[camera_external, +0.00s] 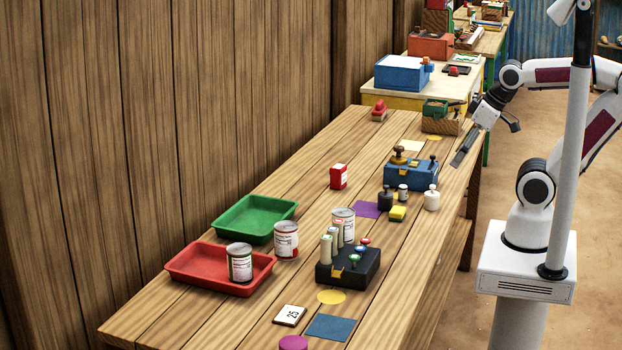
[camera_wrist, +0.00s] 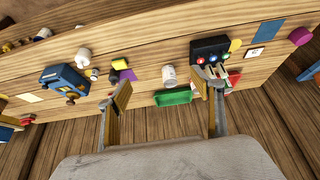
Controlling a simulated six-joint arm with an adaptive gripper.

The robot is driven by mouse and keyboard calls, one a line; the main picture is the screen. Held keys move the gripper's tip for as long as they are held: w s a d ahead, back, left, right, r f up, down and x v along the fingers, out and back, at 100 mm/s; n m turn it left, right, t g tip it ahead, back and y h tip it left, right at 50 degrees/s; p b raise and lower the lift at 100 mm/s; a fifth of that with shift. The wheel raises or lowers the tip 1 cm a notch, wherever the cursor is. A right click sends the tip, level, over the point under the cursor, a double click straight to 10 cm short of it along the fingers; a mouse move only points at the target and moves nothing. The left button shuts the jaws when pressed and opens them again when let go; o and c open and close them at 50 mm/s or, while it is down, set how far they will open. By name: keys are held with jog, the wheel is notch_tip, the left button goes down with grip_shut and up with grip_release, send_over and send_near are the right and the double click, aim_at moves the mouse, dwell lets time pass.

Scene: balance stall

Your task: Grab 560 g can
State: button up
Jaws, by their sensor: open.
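Three similar cans with pale labels and red bands stand at the near half of the table. One can (camera_external: 240,262) is in the red tray (camera_external: 192,270). One can (camera_external: 286,240) stands beside that tray, on its right. One can (camera_external: 343,220) stands behind the black box (camera_external: 362,272), partly hidden. The labels are too small to read, so I cannot tell which is 560 g. My gripper (camera_external: 464,150) is open and empty near the table's right edge, well away from the cans. In the wrist view, a can (camera_wrist: 169,76) shows between my open fingers (camera_wrist: 162,92).
A green tray (camera_external: 240,224) lies beside the red one. A wooden wall (camera_external: 200,100) runs along the left. The black box has upright cylinders on it.

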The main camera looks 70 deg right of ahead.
aim_at(354, 212)
jog(key=w+d+f+n+t+h, duration=0.15)
jog(key=w+d, duration=0.25)
jog(key=w, duration=0.4)
jog(key=w+d+f+n+t, duration=0.1)
jog(key=w+d+f, duration=0.15)
jog(key=w, duration=0.55)
jog(key=w+d+f+n+t+h, duration=0.1)
jog(key=w+d+f, duration=0.1)
jog(key=w+d, duration=0.4)
jog(key=w+a+f+n+y, duration=0.1)
jog(key=w+a+f+y, duration=0.1)
jog(key=a+f+y, duration=0.1)
jog(key=w+a+f+n+t+y, duration=0.1)
jog(key=a+f+y, duration=0.2)
jog(key=f, duration=0.3)
jog(key=w+a+f+n+y, duration=0.2)
jog(key=a+f+y, duration=0.1)
jog(key=f+y, duration=0.1)
jog(key=shift+w+f+t, duration=0.25)
jog(key=shift+w+f, duration=0.05)
jog(key=shift+f, duration=0.45)
jog(key=shift+s+a+f+y, duration=0.15)
jog(key=shift+s+a+y, duration=0.2)
jog(key=shift+y, duration=0.1)
jog(key=shift+w, duration=0.15)
jog(key=shift+x, duration=1.25)
